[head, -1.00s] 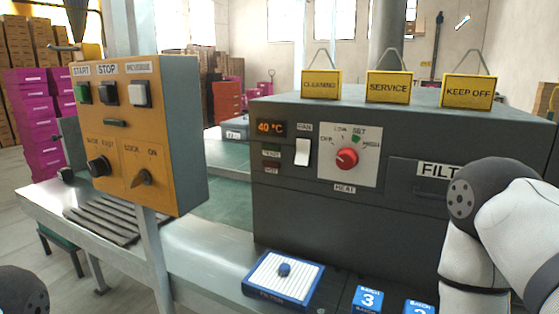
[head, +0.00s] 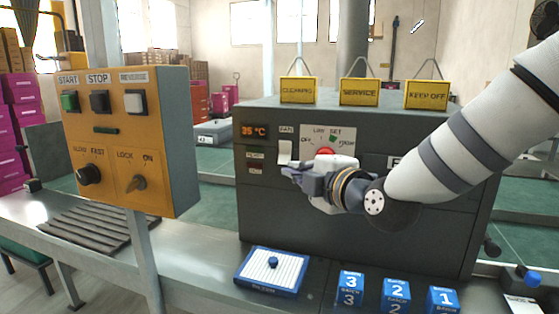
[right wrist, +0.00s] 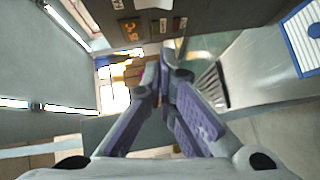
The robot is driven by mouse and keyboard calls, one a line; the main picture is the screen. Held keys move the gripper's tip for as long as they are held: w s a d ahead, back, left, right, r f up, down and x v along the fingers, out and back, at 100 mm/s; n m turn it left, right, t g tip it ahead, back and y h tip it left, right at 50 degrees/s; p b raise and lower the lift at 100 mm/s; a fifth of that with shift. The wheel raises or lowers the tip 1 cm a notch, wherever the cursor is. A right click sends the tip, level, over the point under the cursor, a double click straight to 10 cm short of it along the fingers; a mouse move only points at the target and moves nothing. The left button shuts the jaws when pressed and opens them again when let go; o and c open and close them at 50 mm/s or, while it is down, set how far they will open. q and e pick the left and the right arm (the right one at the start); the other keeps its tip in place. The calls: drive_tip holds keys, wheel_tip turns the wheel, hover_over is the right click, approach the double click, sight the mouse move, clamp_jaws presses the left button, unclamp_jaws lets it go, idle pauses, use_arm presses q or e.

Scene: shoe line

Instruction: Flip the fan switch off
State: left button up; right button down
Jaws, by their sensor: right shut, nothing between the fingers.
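The fan switch (head: 285,152) is a white rocker on the front of the dark grey machine (head: 300,225), below the FAN label and right of the display (head: 254,131), which reads 35 °C. I cannot tell which way it is tipped. My right gripper (head: 288,171) is shut and empty, its fingertips just below the switch in the head view; I cannot tell whether they touch. In the right wrist view the closed fingertips (right wrist: 168,62) point toward the panel, and the white switch (right wrist: 153,4) shows at the top edge. My left gripper is out of view.
The red heat knob (head: 325,153) is partly hidden by my right gripper. Yellow hanging signs (head: 358,92) stand on the machine. An orange control box (head: 118,135) stands left. A blue-framed filter (head: 271,272) and blue batch blocks (head: 396,292) lie in front.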

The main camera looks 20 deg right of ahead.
drive_tip(key=b, duration=0.2)
approach(284, 153)
drive_tip(key=w+a+f, duration=0.2)
drive_tip(key=w+a, duration=0.2)
drive_tip(key=w, duration=0.2)
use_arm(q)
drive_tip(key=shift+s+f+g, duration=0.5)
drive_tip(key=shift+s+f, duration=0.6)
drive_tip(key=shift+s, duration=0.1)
use_arm(e)
drive_tip(key=shift+w+r, duration=0.1)
drive_tip(key=shift+r, duration=0.05)
drive_tip(key=shift+d, duration=0.1)
